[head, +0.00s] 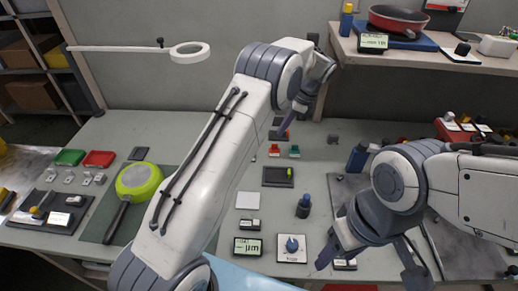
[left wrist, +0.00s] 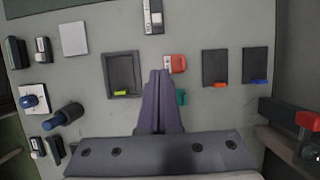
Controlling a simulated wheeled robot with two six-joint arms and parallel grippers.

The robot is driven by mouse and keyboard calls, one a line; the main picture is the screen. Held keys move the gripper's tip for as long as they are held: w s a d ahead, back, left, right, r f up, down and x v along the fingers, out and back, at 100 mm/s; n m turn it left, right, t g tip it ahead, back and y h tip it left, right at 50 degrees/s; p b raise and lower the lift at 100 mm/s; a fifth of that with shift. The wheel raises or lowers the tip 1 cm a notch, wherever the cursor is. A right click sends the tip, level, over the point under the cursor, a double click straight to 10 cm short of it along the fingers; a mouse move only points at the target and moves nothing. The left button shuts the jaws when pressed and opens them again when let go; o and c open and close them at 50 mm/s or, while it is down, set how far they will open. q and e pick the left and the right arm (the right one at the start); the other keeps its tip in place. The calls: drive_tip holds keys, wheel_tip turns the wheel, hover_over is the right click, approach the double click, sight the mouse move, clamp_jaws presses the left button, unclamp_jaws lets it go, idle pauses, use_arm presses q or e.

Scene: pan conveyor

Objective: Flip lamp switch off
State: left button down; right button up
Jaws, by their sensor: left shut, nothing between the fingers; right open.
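The ring lamp (head: 190,52) reaches out on a white arm at the upper left; I cannot tell whether it is lit. A black-and-white rocker switch (left wrist: 153,17) lies at the top of the left wrist view, beyond my fingertips; I cannot tell whether it is the lamp's. My left arm hides that spot in the head view. My left gripper (left wrist: 160,73) is shut and empty, its tips beside the red clip (left wrist: 175,64) and apart from the switch. It also shows in the head view (head: 279,134). My right gripper (head: 368,268) is open and empty at the front right.
A black tray (left wrist: 108,91) and a green clip (left wrist: 181,97) are close to my left fingers. A green pan (head: 140,181) lies left. A shelf (head: 430,58) overhangs the back right.

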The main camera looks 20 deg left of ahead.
idle(0.3)
use_arm(q)
drive_tip(key=p+x, duration=0.1)
drive_tip(key=x, duration=0.8)
drive_tip(key=shift+s+a+f+p, duration=0.15)
drive_tip(key=shift+f+p, duration=0.1)
drive_tip(key=shift+p, duration=0.15)
drive_tip(key=a, duration=0.1)
drive_tip(key=a+p, duration=0.1)
drive_tip(key=a, duration=0.1)
drive_tip(key=shift+s+a+f, duration=0.1)
drive_tip(key=shift+s, duration=0.25)
drive_tip(key=shift+s+a+f, duration=0.1)
drive_tip(key=shift+a, duration=0.25)
drive_tip(key=shift+s+a+p, duration=0.2)
drive_tip(key=shift+a, duration=0.55)
drive_tip(key=shift+s+a+p, duration=0.15)
drive_tip(key=shift+s+a, duration=0.1)
drive_tip(key=shift+a, duration=0.5)
